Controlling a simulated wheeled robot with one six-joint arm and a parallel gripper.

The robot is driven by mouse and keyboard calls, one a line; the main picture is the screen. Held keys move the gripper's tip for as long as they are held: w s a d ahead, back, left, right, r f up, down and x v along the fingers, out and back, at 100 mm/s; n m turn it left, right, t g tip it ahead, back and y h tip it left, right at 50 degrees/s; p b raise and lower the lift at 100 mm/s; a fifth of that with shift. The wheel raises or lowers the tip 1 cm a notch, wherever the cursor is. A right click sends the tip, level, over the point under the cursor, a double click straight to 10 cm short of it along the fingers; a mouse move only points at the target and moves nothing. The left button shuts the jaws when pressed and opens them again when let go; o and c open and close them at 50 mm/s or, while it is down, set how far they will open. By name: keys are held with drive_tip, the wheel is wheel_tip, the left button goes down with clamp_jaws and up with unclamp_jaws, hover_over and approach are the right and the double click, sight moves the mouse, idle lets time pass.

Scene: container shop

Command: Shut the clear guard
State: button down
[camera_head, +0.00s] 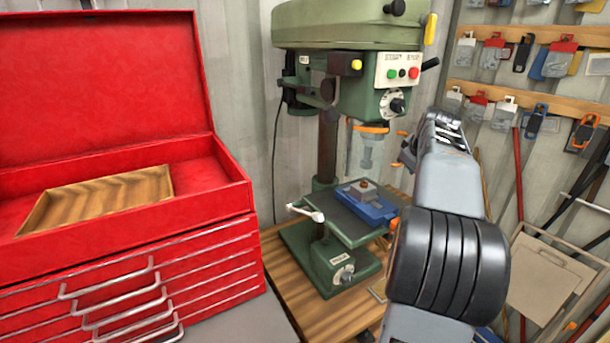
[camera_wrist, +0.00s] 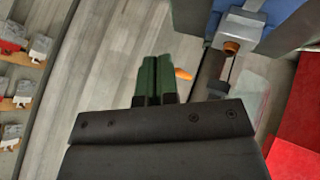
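The green drill press (camera_head: 330,22) stands on the bench, with an orange collar (camera_head: 371,129) around its chuck (camera_head: 367,155). The clear guard (camera_head: 350,146) is very faint beside the chuck, below the collar. I cannot tell how far it is swung. Small orange parts show to the right, and an orange tip (camera_wrist: 183,73) shows in the wrist view. My gripper (camera_wrist: 157,60) shows its two green fingers close together there, with nothing seen between them. In the head view my arm hides the fingertips, to the right of the chuck.
A blue vise (camera_head: 372,205) sits on the press table (camera_head: 345,218) below the chuck. A red tool chest (camera_head: 130,255) with its lid up stands at the left. Tool racks (camera_head: 540,97) hang on the right wall.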

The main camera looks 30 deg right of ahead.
drive_tip(key=shift+w+d+r, duration=0.1)
drive_tip(key=shift+w+r, duration=0.05)
drive_tip(key=shift+w, duration=0.1)
idle(0.4)
